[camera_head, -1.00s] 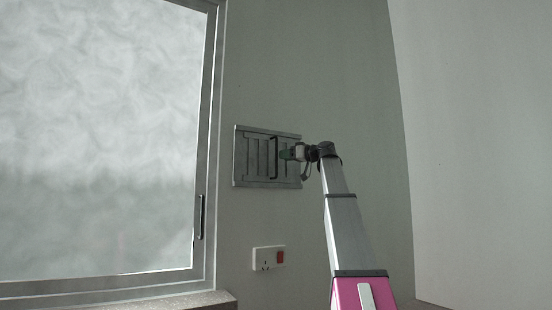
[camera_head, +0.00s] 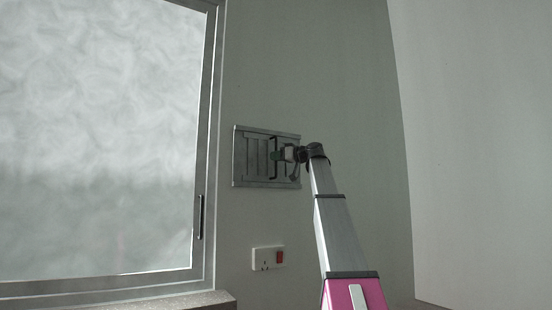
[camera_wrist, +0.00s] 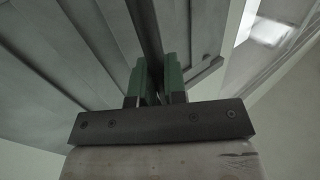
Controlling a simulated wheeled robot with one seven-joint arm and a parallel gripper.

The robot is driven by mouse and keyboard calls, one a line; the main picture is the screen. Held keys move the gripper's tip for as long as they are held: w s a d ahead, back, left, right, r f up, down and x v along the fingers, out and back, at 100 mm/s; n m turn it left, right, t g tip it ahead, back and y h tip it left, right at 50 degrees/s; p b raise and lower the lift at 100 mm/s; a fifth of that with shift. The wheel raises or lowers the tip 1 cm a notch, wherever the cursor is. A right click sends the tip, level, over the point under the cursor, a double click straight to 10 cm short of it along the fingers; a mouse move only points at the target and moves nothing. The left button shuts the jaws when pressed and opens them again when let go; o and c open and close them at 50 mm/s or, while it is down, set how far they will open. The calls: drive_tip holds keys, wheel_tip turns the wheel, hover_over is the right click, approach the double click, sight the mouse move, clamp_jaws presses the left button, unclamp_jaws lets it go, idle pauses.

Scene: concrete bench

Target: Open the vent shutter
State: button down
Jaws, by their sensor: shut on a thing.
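The vent shutter (camera_head: 253,178) is a grey slatted metal panel in a frame on the wall, right of the window. A dark upright bar handle (camera_head: 273,171) stands out from it near its middle. My gripper (camera_head: 277,155) is at the handle, reaching in from the right. In the wrist view the green fingers of my gripper (camera_wrist: 158,78) are closed around the dark handle bar (camera_wrist: 146,30). The slatted panel (camera_wrist: 55,45) fills the left of that view. The contact between finger pads and bar is partly hidden.
A white socket plate (camera_head: 266,258) with a red switch is on the wall below the vent. A large framed window (camera_head: 100,140) with a dark handle (camera_head: 201,217) is at left, above a sill (camera_head: 200,300). The wall right of my arm is bare.

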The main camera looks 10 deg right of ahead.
drive_tip(key=shift+w+d, duration=0.2)
drive_tip(key=shift+d, duration=0.35)
drive_tip(key=shift+w+d, duration=0.2)
drive_tip(key=shift+d, duration=0.35)
drive_tip(key=c, duration=1.2)
unclamp_jaws()
drive_tip(key=v, duration=1)
drive_tip(key=shift+s+d, duration=0.3)
